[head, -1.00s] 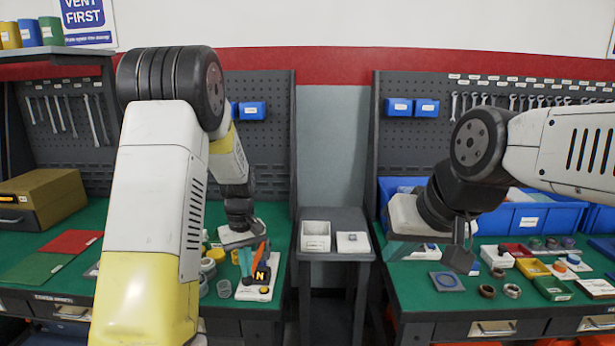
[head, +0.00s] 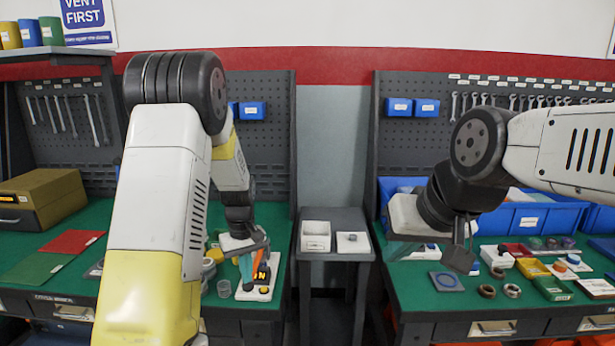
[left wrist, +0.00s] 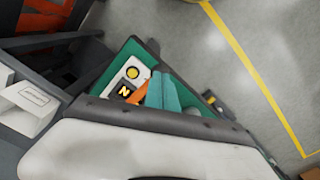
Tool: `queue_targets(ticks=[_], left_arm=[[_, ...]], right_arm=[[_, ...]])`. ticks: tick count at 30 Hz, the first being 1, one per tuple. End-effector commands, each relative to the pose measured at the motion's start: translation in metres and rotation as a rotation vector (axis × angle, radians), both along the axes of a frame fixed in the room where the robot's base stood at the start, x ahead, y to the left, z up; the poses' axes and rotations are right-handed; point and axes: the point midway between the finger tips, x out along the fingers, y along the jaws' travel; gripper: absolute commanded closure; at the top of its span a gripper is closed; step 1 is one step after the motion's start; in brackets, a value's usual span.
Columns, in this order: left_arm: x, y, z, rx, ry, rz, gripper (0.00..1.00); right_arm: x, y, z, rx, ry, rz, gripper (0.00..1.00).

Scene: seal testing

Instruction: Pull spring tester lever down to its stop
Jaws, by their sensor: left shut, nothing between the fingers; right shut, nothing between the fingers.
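The spring tester (head: 265,291) has a white base with a black panel lettered N. It stands near the front right corner of the left bench. Its orange lever (head: 257,263) slants upward, its upper end partly hidden by my gripper. My left gripper (head: 246,272) is shut, its teal fingers just left of the lever. In the left wrist view the fingers (left wrist: 166,96) are together beside the orange lever (left wrist: 141,96); whether they touch it I cannot tell. My right gripper (head: 398,250) is shut and empty above the right bench, far from the tester.
A small grey table (head: 336,256) with a white box (head: 316,236) stands between the benches. The right bench holds several small parts and blue bins (head: 520,215).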

Motion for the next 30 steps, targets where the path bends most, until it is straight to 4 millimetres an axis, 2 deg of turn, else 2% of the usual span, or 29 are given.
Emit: queue_targets(ticks=[17,30], left_arm=[[-0.001,0.000,-0.005,0.000,0.001,0.000,1.00],[-0.002,0.000,-0.018,0.000,0.001,0.001,1.00]], right_arm=[[0.000,0.000,0.000,0.000,0.000,0.000,1.00],[0.000,0.000,0.000,0.000,0.000,0.000,1.00]])
